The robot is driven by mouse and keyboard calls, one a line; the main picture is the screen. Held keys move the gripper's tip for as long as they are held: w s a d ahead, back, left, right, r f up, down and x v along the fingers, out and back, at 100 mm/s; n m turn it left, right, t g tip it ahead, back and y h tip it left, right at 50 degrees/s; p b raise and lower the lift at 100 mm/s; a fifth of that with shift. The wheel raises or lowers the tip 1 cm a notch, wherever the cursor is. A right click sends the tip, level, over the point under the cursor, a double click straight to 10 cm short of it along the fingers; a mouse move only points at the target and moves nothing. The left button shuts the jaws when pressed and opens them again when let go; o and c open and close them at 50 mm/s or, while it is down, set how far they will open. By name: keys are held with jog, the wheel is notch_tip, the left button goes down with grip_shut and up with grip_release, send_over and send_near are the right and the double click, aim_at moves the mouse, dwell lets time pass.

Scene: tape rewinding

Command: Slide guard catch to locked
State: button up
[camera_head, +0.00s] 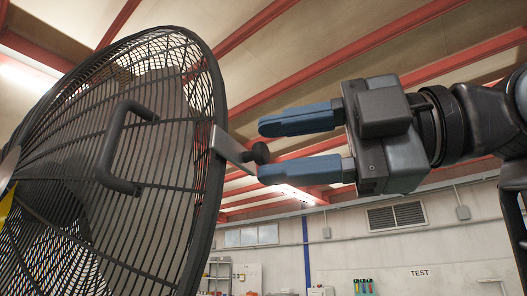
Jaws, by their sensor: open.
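The guard is a large round black wire grille (60,150) filling the left of the head view, with a dark rim. My gripper (262,150) comes in from the right with two blue fingers, one above and one below the knob's height. I cannot tell whether either finger touches the knob or catch. No lock marking is visible.
A black bar handle (115,150) stands out from the guard, left of the catch. Behind are a grey wall (440,240) with a vent (397,216), a shelf (218,275) and red ceiling beams. The space right of the rim below my gripper looks clear.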

jog(key=v, duration=0.5)
jog(key=shift+b, duration=0.35)
